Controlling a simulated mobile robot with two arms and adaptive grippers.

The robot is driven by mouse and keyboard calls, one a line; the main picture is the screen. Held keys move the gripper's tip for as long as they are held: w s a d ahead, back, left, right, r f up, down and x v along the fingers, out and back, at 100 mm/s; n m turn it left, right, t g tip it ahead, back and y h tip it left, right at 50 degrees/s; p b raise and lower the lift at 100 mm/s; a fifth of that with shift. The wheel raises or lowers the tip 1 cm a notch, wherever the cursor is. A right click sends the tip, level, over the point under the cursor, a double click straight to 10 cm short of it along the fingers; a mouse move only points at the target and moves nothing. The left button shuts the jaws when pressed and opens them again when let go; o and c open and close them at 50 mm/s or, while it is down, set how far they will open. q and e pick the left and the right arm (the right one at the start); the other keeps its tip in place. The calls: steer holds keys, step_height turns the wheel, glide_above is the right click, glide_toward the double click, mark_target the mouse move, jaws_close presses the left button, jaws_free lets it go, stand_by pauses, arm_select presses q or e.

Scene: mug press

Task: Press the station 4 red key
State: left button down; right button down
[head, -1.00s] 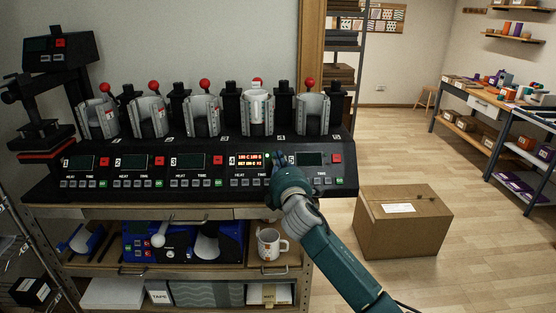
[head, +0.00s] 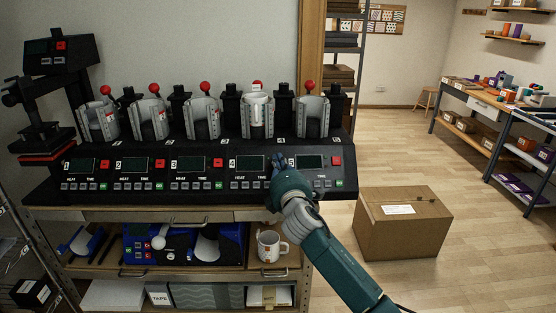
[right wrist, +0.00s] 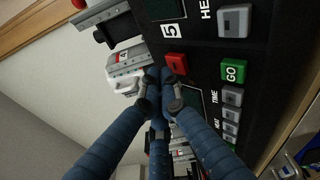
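The mug press (head: 215,205) is a long black bench unit with numbered stations. Station 4's display (head: 250,163) is dark. Station 4's red key (right wrist: 176,63) shows in the right wrist view beside the number 5; in the head view my gripper hides it. My right gripper (head: 278,160) has its blue fingertips drawn together, with nothing visible between them. In the right wrist view the fingertips (right wrist: 160,76) are right beside the red key; I cannot tell whether they touch it. Station 4's green GO key (right wrist: 234,72) is clear of the fingers. My left gripper is out of view.
Station 5's red key (head: 336,160) is just right of my gripper. A white mug (head: 270,245) stands on the shelf below. Upright grey clamps (head: 311,116) line the back of the press. A cardboard box (head: 402,222) stands on the floor at right, with open floor around it.

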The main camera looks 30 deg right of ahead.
steer(key=shift+s+a+r, duration=0.15)
steer(key=shift+s+r, duration=0.15)
steer(key=shift+s+a+r+p, duration=0.1)
steer(key=shift+r+p, duration=0.15)
steer(key=shift+p, duration=0.2)
steer(key=s+a+r+p, duration=0.1)
steer(key=p, duration=0.1)
steer(key=s+a+r+p, duration=0.1)
steer(key=s+r+p, duration=0.1)
steer(key=shift+s+r, duration=0.25)
steer(key=shift+r, duration=0.05)
